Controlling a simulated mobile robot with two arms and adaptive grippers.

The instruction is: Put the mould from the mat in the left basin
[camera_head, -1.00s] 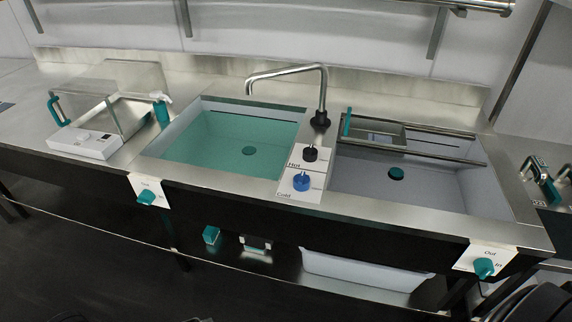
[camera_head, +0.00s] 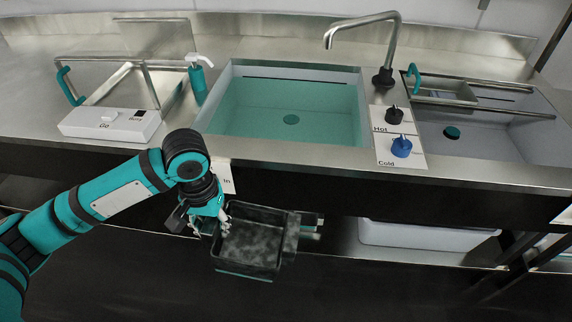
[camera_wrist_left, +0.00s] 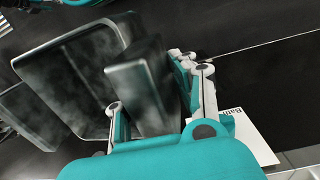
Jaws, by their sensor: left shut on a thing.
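My left arm comes in from the left in the head view. My left gripper (camera_head: 208,222) is shut on a dark grey, smudged, open box-shaped mould (camera_head: 262,248), in front of the counter and below its front edge. The left wrist view shows the fingers (camera_wrist_left: 155,95) on either side of one wall of the mould (camera_wrist_left: 75,75). The left basin (camera_head: 285,145) lies above and behind the mould, with teal-tinted water over its floor and a dark round drain. The mould is outside this basin. I cannot make out a mat. My right gripper is out of view.
The tap (camera_head: 392,50) stands between the basins, beside the hot (camera_head: 394,115) and cold (camera_head: 401,146) knobs. The soap dispenser (camera_head: 196,80) and white control box (camera_head: 110,123) are left of the basin. The right basin (camera_head: 487,140) holds a rack. The counter's front edge (camera_head: 330,158) lies above the mould.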

